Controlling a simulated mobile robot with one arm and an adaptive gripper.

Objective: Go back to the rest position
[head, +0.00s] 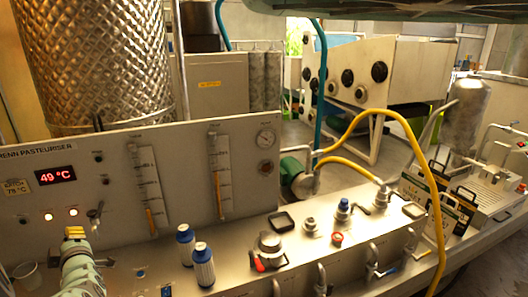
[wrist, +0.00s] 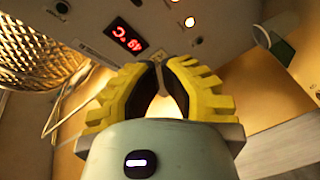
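My gripper (head: 75,232) shows at the lower left of the head view, in front of the pasteuriser panel (head: 110,180) and below its lit lamps. Its yellow ribbed fingers (wrist: 158,66) fill the middle of the wrist view. Their tips come together at the top, and a small bright gap shows lower down between them. I see no object held. The red display (head: 55,175) reads 49 °C in the head view and shows upside down in the wrist view (wrist: 127,36). The rest position itself is not marked in either view.
Two blue-capped bottles (head: 203,265) stand on the steel bench right of my gripper. A pale cup (head: 28,278) is at its left. A lever valve (head: 96,214) juts from the panel close by. A yellow hose (head: 434,195) arches over the bench at the right.

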